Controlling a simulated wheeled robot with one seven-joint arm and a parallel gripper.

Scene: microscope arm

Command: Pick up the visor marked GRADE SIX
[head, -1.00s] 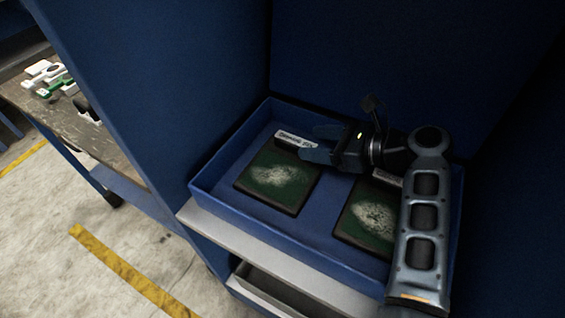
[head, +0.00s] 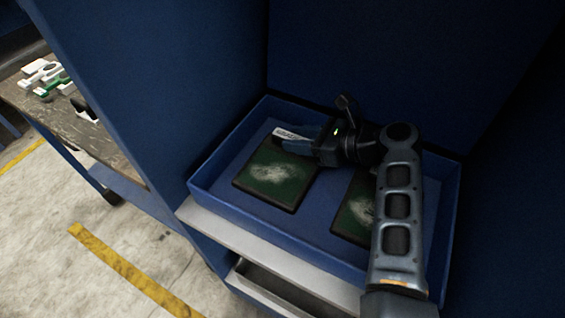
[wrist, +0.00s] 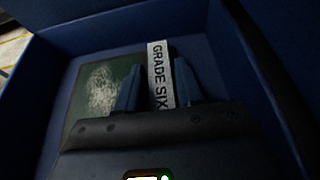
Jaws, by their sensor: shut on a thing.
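The visor marked GRADE SIX shows its white label (wrist: 158,72) in the wrist view, between the two blue fingers of my gripper (wrist: 157,85). In the head view the label (head: 290,131) shows at the back of the left green plate. My gripper (head: 290,142) is shut on this labelled piece, low in the blue tray. The green plate (head: 274,173) with a pale smudged patch lies flat beside and in front of the label. Whether the label and the plate are one piece, I cannot tell.
The blue tray (head: 222,206) has raised walls and stands in a blue cabinet with tall side and back panels. A second green plate (head: 352,215) lies at the right, partly hidden by my arm. A bench (head: 62,122) with white and green parts stands at the left.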

